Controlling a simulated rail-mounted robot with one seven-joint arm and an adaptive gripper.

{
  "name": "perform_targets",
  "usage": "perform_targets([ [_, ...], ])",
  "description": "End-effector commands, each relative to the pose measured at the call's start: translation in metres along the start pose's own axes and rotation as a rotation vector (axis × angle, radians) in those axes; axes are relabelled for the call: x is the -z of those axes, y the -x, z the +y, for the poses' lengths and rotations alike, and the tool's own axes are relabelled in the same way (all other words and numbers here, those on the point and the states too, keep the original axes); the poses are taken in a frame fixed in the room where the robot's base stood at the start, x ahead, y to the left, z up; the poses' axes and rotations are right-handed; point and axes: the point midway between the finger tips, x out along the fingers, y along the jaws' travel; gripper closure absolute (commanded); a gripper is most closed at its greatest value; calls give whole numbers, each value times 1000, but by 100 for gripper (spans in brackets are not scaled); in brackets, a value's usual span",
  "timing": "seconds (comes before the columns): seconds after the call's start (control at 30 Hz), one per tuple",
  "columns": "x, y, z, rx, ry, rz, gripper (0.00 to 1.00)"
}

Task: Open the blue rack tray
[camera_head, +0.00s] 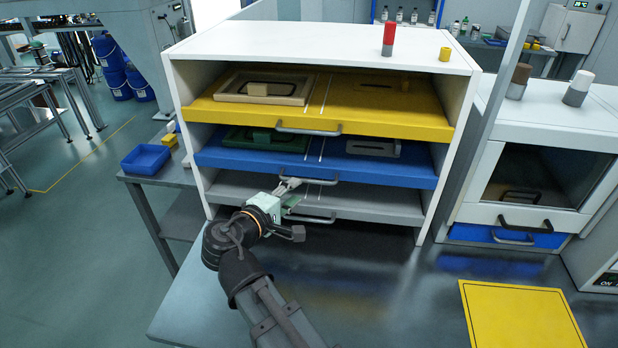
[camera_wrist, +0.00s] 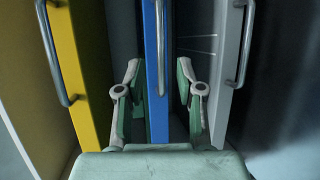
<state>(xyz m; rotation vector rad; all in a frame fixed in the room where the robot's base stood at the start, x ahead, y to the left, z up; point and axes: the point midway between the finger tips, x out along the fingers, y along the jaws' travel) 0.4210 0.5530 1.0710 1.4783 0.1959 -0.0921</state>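The blue rack tray (camera_head: 390,173) is the middle of three trays in the white rack, between a yellow one above and a grey one below. It carries a green item (camera_head: 262,140) and a grey item (camera_head: 373,147). Its grey bar handle (camera_head: 318,181) is at the middle of its front. My gripper (camera_head: 290,186) is at the left end of this handle. In the wrist view, my gripper (camera_wrist: 159,68) is open. Its fingers stand apart on either side of the blue front (camera_wrist: 158,120) and its handle (camera_wrist: 161,45); I cannot tell whether they touch it.
The yellow tray (camera_head: 230,112) with its handle (camera_head: 308,128) is just above. The grey tray (camera_head: 385,207) with its handle (camera_head: 310,218) is close below my gripper. A yellow panel (camera_head: 525,318) lies on the bench at right.

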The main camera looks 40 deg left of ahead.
Motion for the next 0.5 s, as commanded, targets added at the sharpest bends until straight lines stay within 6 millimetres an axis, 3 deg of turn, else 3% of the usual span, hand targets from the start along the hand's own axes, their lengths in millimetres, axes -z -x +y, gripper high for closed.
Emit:
perform_targets([
  [0.2, 0, -43, 2, 1, 0, -4, 63],
  [0.5, 0, -74, 0, 1, 0, -1, 63],
])
